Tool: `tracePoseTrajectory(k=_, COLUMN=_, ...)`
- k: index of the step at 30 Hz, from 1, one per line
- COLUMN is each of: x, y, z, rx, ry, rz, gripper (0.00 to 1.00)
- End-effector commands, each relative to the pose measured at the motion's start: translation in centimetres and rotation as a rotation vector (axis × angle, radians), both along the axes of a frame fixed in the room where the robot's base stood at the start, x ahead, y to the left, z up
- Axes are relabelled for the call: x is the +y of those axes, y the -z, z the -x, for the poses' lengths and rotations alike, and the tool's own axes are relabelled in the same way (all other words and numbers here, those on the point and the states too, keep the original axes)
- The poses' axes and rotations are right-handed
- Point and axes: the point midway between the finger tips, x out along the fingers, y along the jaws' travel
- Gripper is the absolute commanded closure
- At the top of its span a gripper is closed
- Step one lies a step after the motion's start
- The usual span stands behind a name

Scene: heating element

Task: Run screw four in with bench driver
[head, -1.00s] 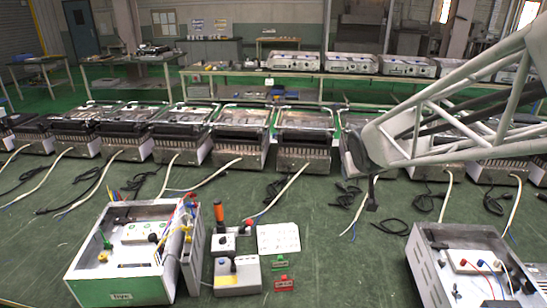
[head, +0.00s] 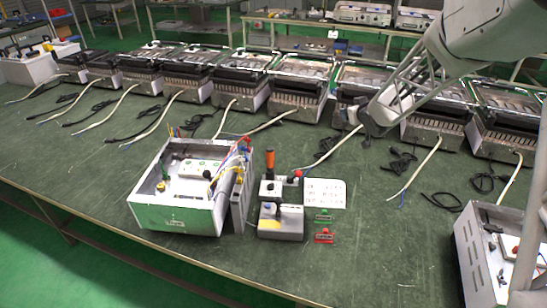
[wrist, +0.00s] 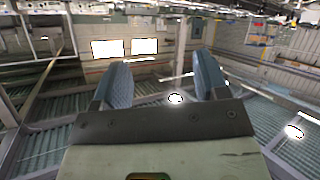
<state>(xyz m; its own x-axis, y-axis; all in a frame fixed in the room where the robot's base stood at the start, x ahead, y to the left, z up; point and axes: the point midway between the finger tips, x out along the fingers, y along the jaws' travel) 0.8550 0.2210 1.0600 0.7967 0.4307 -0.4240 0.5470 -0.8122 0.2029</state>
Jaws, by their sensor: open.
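An orange-handled driver (head: 270,163) stands upright in a small grey-white block (head: 270,190) on the green bench. To its left is an open white metal housing (head: 180,219) with a white terminal block (head: 197,168), coloured wires and small coloured parts inside. Screw four cannot be picked out at this size. My gripper shows in the wrist view with two blue fingers (wrist: 165,82) spread apart and nothing between them. That view faces the room's walls and windows, not the bench. In the head view my arm hangs over the back right, well away from the driver.
A row of heater units (head: 293,98) with loose cables lines the back. A second housing (head: 487,254) stands at right. Front bench is clear.

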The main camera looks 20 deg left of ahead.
Motion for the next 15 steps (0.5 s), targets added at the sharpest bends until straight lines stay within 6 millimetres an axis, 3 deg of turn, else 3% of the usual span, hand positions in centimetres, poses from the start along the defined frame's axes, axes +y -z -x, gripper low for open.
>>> tracePoseTrajectory(k=6, x=4.8, y=3.9, z=-2.8, rx=-0.045, ry=-0.133, rz=-0.056, gripper=0.33)
tracePoseTrajectory(k=15, x=11.4, y=9.6, z=-5.0, rx=-0.089, ry=-0.325, rz=-0.153, gripper=0.33)
